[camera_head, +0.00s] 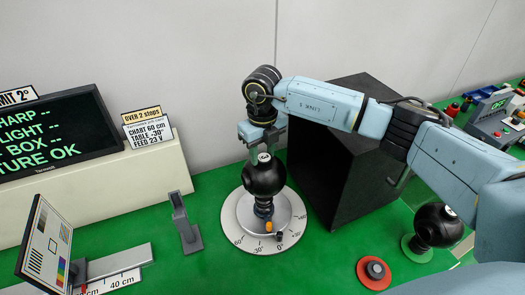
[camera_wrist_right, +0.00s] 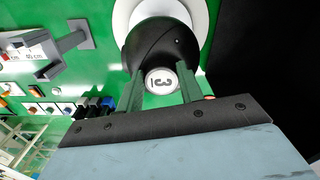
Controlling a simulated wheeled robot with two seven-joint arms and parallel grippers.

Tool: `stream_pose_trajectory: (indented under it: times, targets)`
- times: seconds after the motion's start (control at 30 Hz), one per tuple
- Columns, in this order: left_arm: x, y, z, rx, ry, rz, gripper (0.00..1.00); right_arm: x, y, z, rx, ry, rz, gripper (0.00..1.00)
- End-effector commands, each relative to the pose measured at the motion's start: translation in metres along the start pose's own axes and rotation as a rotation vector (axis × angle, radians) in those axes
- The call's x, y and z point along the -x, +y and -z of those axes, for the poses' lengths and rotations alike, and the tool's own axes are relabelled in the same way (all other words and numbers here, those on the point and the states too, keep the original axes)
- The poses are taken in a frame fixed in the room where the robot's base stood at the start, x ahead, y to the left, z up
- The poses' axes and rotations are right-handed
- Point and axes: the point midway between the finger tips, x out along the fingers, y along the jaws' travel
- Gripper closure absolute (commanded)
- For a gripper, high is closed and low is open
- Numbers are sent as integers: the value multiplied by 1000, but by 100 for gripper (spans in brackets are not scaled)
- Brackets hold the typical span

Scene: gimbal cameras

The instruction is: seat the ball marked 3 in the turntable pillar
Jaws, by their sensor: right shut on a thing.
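The black ball marked 3 (camera_head: 264,178) is at the turntable, directly above the short dark pillar (camera_head: 263,209). I cannot tell whether it rests in the pillar or hangs just over it. In the right wrist view the ball (camera_wrist_right: 160,42) shows its round white label with a 3 facing the camera. My right gripper (camera_head: 262,146) comes down from above and is shut on the ball, with green fingers on both sides of the label. The white turntable (camera_head: 232,218) has an angle scale on its front rim. My left gripper is not in view.
A big black box (camera_head: 350,125) stands right behind the turntable. Another black ball (camera_head: 437,225) sits on a green stand at right, near a red disc (camera_head: 374,273). A grey post (camera_head: 185,224) and a test chart (camera_head: 46,243) stand left. Green table is clear in front.

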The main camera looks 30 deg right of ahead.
Motion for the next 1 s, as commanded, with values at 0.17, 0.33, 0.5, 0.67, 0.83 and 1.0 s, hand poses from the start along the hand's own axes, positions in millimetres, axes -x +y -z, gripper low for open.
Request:
stream_pose_trajectory:
  times: [0.17,0.33,0.5,0.67,0.83,1.0]
  targets:
    - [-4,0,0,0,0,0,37,-5,0,0,0,-2,-1,100]
    - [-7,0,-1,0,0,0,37,-9,0,0,1,-2,-1,100]
    - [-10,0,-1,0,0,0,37,-13,0,0,1,-2,-1,100]
    - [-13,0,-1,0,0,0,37,-16,0,0,1,-2,-1,100]
    - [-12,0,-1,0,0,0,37,-16,0,0,1,-1,0,42]
    - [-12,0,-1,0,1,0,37,-16,0,0,0,-1,0,38]
